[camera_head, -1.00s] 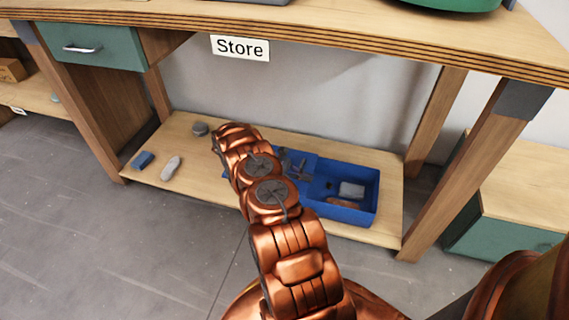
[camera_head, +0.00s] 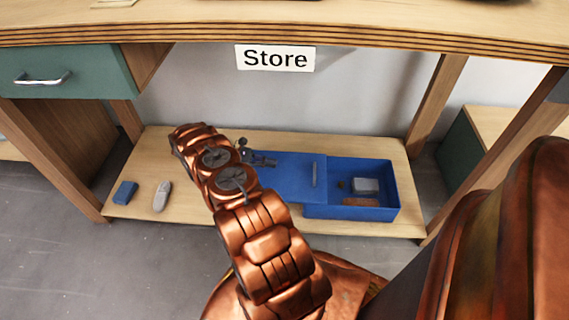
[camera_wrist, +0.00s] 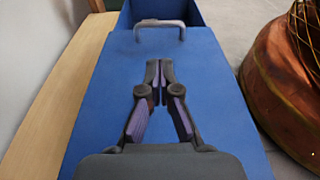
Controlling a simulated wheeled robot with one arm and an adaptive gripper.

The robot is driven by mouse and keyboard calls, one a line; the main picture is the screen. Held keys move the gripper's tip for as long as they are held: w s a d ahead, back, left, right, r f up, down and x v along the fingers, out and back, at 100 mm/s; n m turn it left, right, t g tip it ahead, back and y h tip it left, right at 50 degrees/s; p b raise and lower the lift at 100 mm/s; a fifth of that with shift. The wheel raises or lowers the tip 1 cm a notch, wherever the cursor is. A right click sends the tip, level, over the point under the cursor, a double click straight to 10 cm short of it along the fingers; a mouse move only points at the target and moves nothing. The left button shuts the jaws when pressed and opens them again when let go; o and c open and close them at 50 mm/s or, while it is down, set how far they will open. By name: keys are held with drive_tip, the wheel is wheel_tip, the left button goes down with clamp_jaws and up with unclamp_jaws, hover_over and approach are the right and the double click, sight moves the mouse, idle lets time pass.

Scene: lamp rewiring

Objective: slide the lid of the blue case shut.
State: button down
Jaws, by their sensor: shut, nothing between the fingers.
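The blue case (camera_head: 350,212) sits on the low shelf, its right part open. Its flat blue lid (camera_head: 290,185) reaches out to the left of the case and covers only its left end. A grey handle (camera_head: 315,174) stands near the lid's right edge. In the wrist view the handle (camera_wrist: 160,24) is ahead of my fingertips, with the lid (camera_wrist: 95,110) beneath them. My gripper (camera_head: 273,161) is over the lid, left of the handle and apart from it. In the wrist view my gripper (camera_wrist: 159,68) is shut and empty. My arm hides the lid's left end.
In the case lie a grey block (camera_head: 365,185) and a brown piece (camera_head: 360,202). A blue block (camera_head: 125,191) and a grey rounded object (camera_head: 162,195) lie on the shelf's left. The workbench top (camera_head: 200,30) hangs above, with a leg (camera_head: 436,105) to the right.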

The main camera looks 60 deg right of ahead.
sight(305, 176)
drive_tip(key=b+x, duration=0.4)
drive_tip(key=x, duration=0.9)
drive_tip(key=shift+s+d, duration=0.1)
drive_tip(key=shift+s, duration=0.2)
